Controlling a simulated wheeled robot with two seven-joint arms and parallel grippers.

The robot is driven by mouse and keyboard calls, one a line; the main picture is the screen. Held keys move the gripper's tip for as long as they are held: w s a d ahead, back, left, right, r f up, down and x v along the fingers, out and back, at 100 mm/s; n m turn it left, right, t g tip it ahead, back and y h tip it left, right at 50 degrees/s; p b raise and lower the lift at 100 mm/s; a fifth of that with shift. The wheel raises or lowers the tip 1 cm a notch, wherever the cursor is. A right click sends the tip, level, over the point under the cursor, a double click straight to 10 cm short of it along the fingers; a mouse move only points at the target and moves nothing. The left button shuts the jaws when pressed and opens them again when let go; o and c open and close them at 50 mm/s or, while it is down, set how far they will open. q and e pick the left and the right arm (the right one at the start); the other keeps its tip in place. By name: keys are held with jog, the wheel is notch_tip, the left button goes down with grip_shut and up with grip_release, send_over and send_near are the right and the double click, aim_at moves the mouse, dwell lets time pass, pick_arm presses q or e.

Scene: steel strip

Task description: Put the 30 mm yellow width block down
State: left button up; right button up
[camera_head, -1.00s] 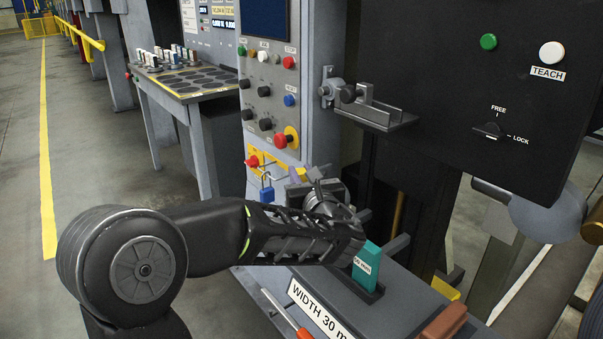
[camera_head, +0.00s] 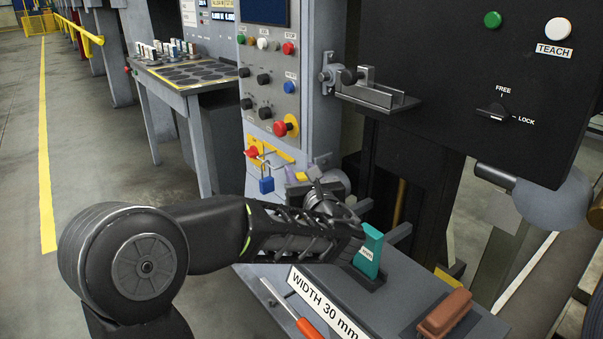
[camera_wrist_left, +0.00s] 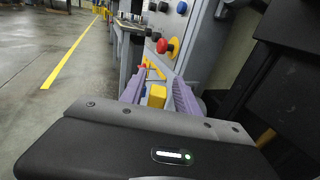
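The yellow width block (camera_wrist_left: 157,96) is between the two purple fingers of my left gripper (camera_wrist_left: 158,92) in the left wrist view. The fingers sit close on both sides of it, and the gripper is shut on it. In the head view, my left gripper (camera_head: 305,170) is beyond my forearm, in front of the control cabinet, with a small part of the yellow block (camera_head: 302,177) showing. What lies directly under the block is hidden by my arm. My right gripper is not in view.
A teal block (camera_head: 369,250) stands in a dark holder on the bench, close to my left forearm. A brown block (camera_head: 445,313) and an orange-handled tool (camera_head: 308,328) lie nearer. A blue padlock (camera_head: 266,185) hangs on the cabinet. A table with several small blocks (camera_head: 168,50) stands behind.

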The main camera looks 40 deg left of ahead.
pick_arm(q)
jog(key=shift+o, duration=0.8)
jog(key=shift+d, duration=0.1)
jog(key=v, duration=0.7)
jog(key=shift+s+d, duration=0.2)
jog(key=shift+s, duration=0.1)
